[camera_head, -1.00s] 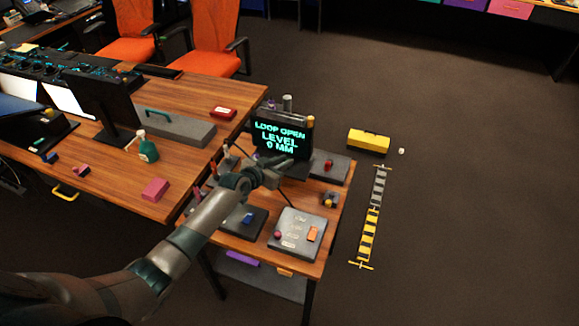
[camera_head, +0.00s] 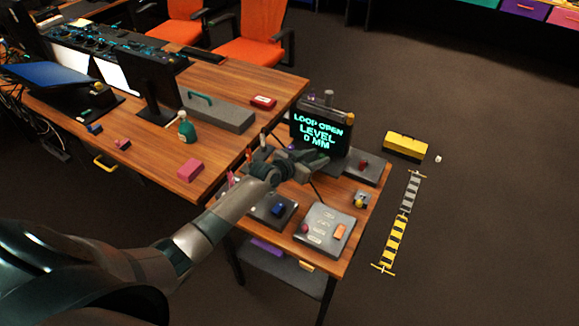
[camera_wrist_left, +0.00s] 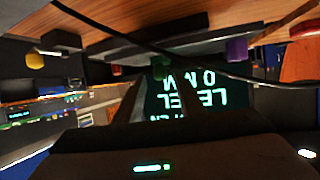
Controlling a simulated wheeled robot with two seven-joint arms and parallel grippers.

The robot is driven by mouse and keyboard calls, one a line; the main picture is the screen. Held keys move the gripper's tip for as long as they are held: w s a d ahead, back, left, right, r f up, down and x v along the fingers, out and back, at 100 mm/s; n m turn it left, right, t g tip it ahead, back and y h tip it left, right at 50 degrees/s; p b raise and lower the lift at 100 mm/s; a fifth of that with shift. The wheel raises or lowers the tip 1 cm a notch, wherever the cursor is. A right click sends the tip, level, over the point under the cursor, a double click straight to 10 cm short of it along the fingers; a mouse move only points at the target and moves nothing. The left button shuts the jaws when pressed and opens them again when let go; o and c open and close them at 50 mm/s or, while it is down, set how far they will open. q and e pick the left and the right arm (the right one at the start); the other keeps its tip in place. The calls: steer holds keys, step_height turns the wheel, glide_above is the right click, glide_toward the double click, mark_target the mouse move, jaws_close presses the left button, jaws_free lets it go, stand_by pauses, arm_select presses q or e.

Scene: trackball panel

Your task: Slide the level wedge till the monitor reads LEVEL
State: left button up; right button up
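The monitor (camera_head: 320,132) stands at the back of the small wooden side table and reads LOOP OPEN, LEVEL 0 MM. Its text also shows upside down in the left wrist view (camera_wrist_left: 185,98). My left gripper (camera_head: 318,160) is just in front of the monitor's lower edge, above the table. In the left wrist view a gap shows between its fingers, and a small dark green piece (camera_wrist_left: 160,67) lies beyond them. I cannot tell whether they touch it. I cannot pick out the level wedge for sure; my gripper and forearm cover part of that area. My right gripper is out of view.
A pad with a red knob (camera_head: 363,164) is right of the monitor. A dark cable crosses the wrist view (camera_wrist_left: 120,37).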

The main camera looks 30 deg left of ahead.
arm_select(q)
steer(key=b+v, duration=0.2)
steer(key=v, duration=1.4)
steer(key=shift+b, duration=0.3)
